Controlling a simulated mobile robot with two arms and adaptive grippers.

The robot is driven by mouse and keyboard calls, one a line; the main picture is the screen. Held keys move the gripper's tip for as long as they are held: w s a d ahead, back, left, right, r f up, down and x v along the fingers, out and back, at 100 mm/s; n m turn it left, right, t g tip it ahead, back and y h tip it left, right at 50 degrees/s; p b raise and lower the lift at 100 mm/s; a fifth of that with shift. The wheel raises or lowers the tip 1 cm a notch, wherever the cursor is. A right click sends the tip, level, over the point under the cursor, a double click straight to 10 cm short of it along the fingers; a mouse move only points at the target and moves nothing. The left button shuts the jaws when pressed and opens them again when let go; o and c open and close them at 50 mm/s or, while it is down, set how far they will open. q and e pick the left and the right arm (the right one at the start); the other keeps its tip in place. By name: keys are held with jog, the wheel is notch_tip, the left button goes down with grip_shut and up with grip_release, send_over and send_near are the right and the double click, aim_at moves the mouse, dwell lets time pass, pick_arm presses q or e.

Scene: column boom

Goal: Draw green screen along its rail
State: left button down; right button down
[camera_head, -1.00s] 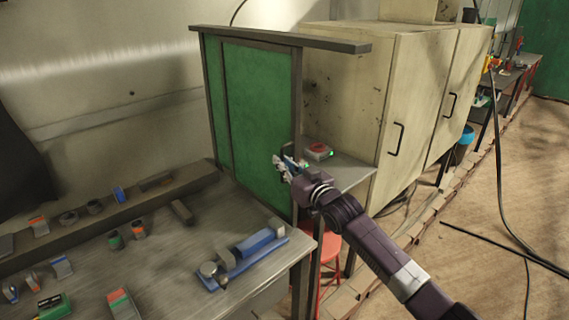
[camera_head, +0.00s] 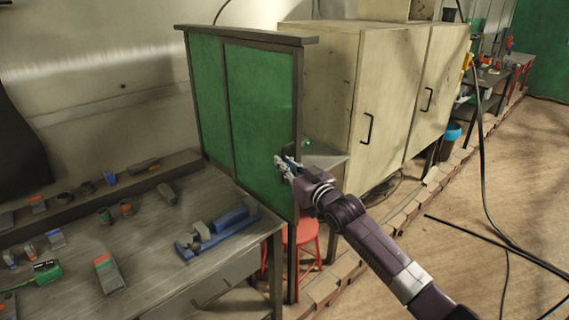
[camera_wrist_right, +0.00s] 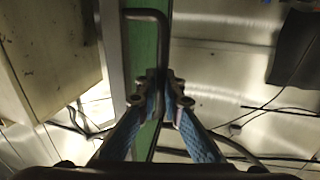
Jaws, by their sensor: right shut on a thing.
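The green screen (camera_head: 258,125) stands upright in a dark frame behind the workbench, with two panels showing. Its dark overhead rail (camera_head: 245,34) runs across the top and reaches slightly past the screen's right edge. My right gripper (camera_head: 285,166) is at the screen's right edge, about mid-height. In the right wrist view, a dark bar handle (camera_wrist_right: 147,14) stands on the screen's green edge (camera_wrist_right: 145,60), and my right gripper (camera_wrist_right: 161,90) is shut on this handle. The fingers partly hide the grip. My left gripper is not in view.
A workbench (camera_head: 150,235) with several small tools and a blue tool (camera_head: 228,222) lies in front of the screen. A red stool (camera_head: 305,235) stands below the gripper. Pale cabinets (camera_head: 385,95) stand behind. Floor at the right is mostly clear, with cables.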

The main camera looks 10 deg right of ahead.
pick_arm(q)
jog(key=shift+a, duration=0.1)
pick_arm(e)
jog(key=c, duration=2.1)
grip_release()
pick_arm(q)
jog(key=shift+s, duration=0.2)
pick_arm(e)
jog(key=v, duration=1.2)
jog(key=shift+f, duration=0.1)
